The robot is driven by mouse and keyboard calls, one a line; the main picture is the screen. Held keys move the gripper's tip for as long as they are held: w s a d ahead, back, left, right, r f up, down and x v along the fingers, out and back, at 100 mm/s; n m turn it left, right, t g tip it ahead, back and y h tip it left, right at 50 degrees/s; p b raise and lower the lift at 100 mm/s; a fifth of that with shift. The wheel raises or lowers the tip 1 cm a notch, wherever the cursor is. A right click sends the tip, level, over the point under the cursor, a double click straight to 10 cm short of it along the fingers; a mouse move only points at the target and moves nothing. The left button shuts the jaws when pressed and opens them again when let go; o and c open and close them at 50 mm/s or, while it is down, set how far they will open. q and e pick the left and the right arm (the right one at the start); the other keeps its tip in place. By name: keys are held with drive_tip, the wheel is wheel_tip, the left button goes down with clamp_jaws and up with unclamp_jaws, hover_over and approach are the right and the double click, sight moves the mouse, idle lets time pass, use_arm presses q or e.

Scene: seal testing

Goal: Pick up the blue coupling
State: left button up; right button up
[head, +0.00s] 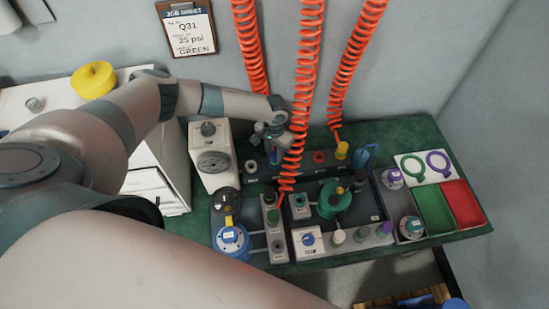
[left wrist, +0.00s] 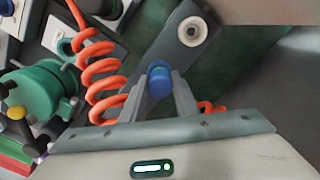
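The blue coupling (left wrist: 159,80) sits between the two fingertips of my left gripper (left wrist: 162,88) in the left wrist view. The fingers stand close along both its sides; I cannot tell whether they press on it. In the head view my left gripper (head: 271,141) is over the rear rail, at the end of the left orange hose (head: 251,45), with a bit of the blue coupling (head: 272,156) showing below it. The fingers hide much of the coupling there. My right gripper is not in view.
The middle orange hose (head: 306,60) passes close to the gripper and reaches a green coupling at the front. A yellow coupling (head: 342,150) stands to the right on the rear rail (head: 252,167). A green fixture (head: 335,200) stands in front.

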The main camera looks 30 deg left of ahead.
sight(275, 154)
use_arm(q)
drive_tip(key=c, duration=0.3)
drive_tip(key=shift+r+b, duration=0.35)
drive_tip(key=shift+r, duration=0.35)
wheel_tip(275, 154, up, 2)
drive_tip(key=shift+r+b, duration=0.15)
drive_tip(key=shift+b, duration=0.3)
drive_tip(key=d+r+b, duration=0.1)
drive_tip(key=d+r, duration=0.1)
drive_tip(key=d, duration=0.1)
drive_tip(key=s+d+r+b, duration=0.1)
drive_tip(key=d+r, duration=0.2)
drive_tip(key=d, duration=0.1)
drive_tip(key=s+d+r+b, duration=0.1)
drive_tip(key=d+r, duration=0.1)
drive_tip(key=d, duration=0.2)
drive_tip(key=shift+s+d+r, duration=0.15)
drive_tip(key=shift+s+d, duration=0.1)
